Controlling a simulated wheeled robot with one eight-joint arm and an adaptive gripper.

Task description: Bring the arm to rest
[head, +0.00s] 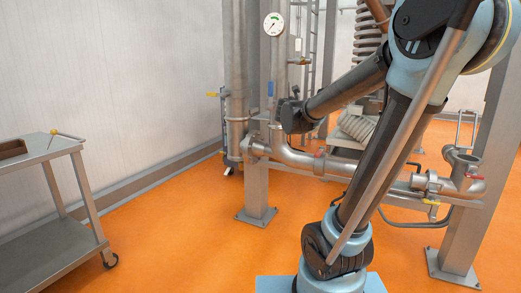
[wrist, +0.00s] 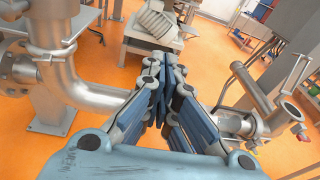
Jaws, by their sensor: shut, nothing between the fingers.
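My gripper (wrist: 163,68) shows in the wrist view with its fingers drawn together and nothing between them. It points over the orange floor, with a steel pipe elbow (wrist: 72,75) to its left and a pipe with an open end (wrist: 258,105) to its right. No contact with the pipes is visible. In the head view my arm (head: 375,160) rises from its base at the lower middle, bends at the upper right and comes back down left to a dark joint by the upright pipes. The gripper itself cannot be made out there.
Steel pipework (head: 330,163) with valves runs behind my arm, between a left post (head: 256,190) and a right post (head: 465,210). A pressure gauge (head: 274,24) is above. A steel trolley (head: 45,195) stands at the left. The floor (head: 180,230) between trolley and posts is clear.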

